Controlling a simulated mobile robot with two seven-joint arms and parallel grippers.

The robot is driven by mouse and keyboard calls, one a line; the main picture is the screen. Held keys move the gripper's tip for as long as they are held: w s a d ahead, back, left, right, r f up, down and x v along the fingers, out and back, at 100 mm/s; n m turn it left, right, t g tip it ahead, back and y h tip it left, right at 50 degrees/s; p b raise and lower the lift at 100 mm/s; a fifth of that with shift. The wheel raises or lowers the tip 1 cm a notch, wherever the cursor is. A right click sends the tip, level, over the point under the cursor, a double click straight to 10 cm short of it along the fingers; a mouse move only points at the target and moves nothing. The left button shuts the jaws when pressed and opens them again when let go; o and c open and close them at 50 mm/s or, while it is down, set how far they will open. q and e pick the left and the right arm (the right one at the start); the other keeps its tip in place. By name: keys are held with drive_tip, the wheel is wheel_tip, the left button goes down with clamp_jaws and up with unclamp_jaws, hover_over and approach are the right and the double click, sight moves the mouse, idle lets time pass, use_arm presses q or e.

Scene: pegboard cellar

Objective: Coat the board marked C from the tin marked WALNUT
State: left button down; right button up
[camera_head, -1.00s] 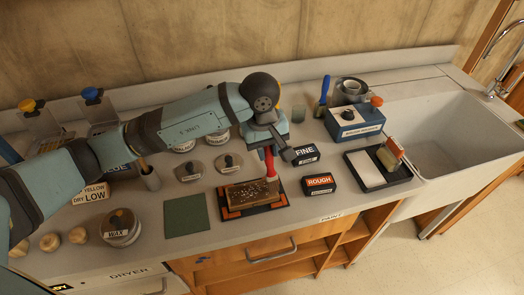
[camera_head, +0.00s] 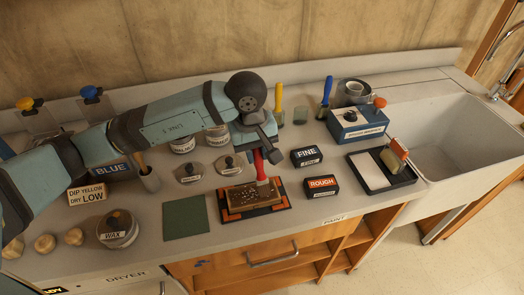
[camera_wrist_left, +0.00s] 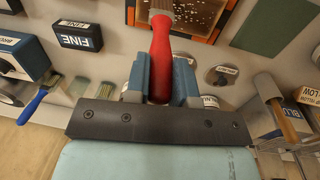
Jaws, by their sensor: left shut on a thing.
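My left gripper (camera_head: 262,146) is shut on a red-handled brush (camera_head: 261,167), also seen in the left wrist view (camera_wrist_left: 161,58). The brush points down onto the right part of a brown wooden board (camera_head: 240,197); whether its bristles touch is hard to tell. The board lies on a black mat with orange corners (camera_head: 284,206) and has pale specks on its top. I cannot read a letter on it. My right gripper is out of view.
Two lids, left (camera_head: 189,179) and right (camera_head: 229,171), lie behind the board. The FINE block (camera_head: 307,160) and ROUGH block (camera_head: 321,190) stand to its right, before a tray (camera_head: 405,178) and sink (camera_head: 450,130). A green sheet (camera_head: 185,220) lies left; a WAX tin (camera_head: 118,233) stands farther left.

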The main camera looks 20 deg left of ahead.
use_arm(q)
drive_tip(key=w+d+b, duration=0.2)
drive_tip(key=d, duration=0.1)
drive_tip(key=shift+d, duration=0.15)
idle(0.5)
drive_tip(key=shift+r+b, duration=0.25)
drive_tip(key=shift+b, duration=1)
drive_tip(key=shift+f+b, duration=0.35)
drive_tip(key=shift+a, duration=0.2)
